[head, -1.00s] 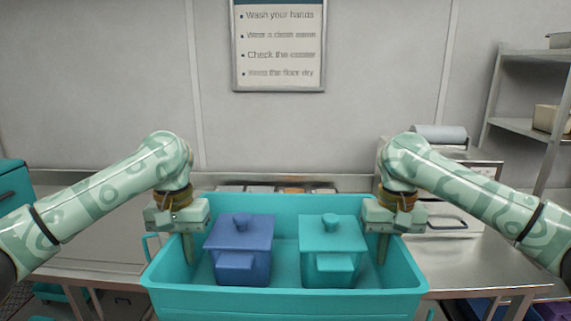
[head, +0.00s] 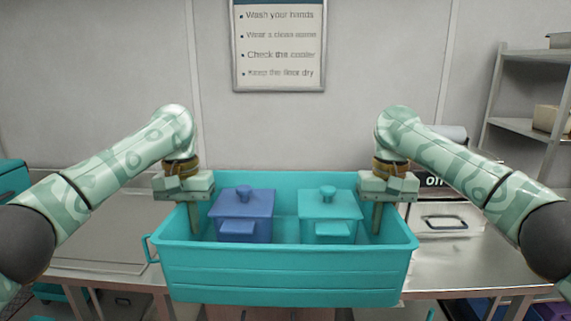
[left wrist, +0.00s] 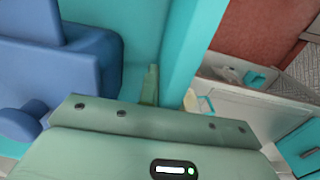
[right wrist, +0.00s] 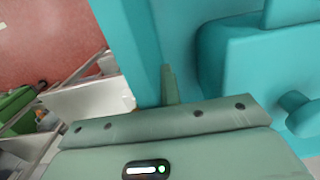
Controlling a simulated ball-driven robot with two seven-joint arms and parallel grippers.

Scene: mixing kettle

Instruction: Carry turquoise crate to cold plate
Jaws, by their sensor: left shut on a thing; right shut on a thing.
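The turquoise crate (head: 285,280) is in the middle of the head view, held up in front of the steel counter and level. A blue lidded pot (head: 243,215) and a turquoise lidded pot (head: 329,214) stand upright inside it. My left gripper (head: 193,215) is shut on the crate's left wall, with a finger inside the crate. My right gripper (head: 378,215) is shut on its right wall in the same way. The wrist views show the crate wall at the left jaws (left wrist: 180,60) and at the right jaws (right wrist: 140,50).
A steel counter (head: 100,235) runs behind and beside the crate. A grey appliance with a handle (head: 445,222) stands at the right. A shelf rack (head: 525,125) is at the far right. A sign (head: 280,45) hangs on the back wall.

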